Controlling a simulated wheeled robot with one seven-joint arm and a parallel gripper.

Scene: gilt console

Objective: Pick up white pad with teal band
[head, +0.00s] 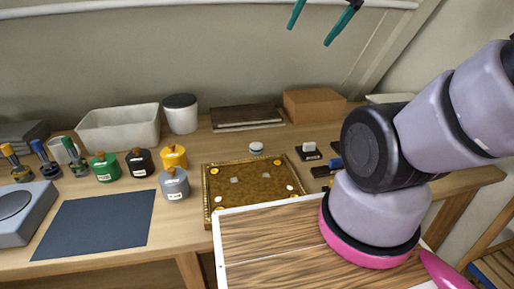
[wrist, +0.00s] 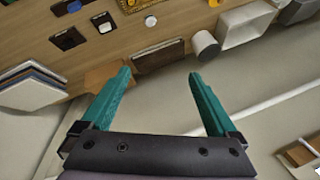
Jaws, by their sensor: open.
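A small round white piece with a blue-teal band (head: 256,147) sits on the wooden table just behind the gilt tray; it best fits the white pad, though it is small in the picture. In the wrist view the white piece (wrist: 150,21) shows near the top, beyond my fingertips. My gripper (head: 322,20) is high above the table's back, near the wall. Its two teal fingers are wide apart and empty in the wrist view (wrist: 160,75).
The gilt tray (head: 246,162) holds small pieces. Behind are a brown book (head: 247,116), a cardboard box (head: 314,104) and a white canister (head: 181,114). Several coloured jars stand left; a dark mat (head: 97,222) is bare.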

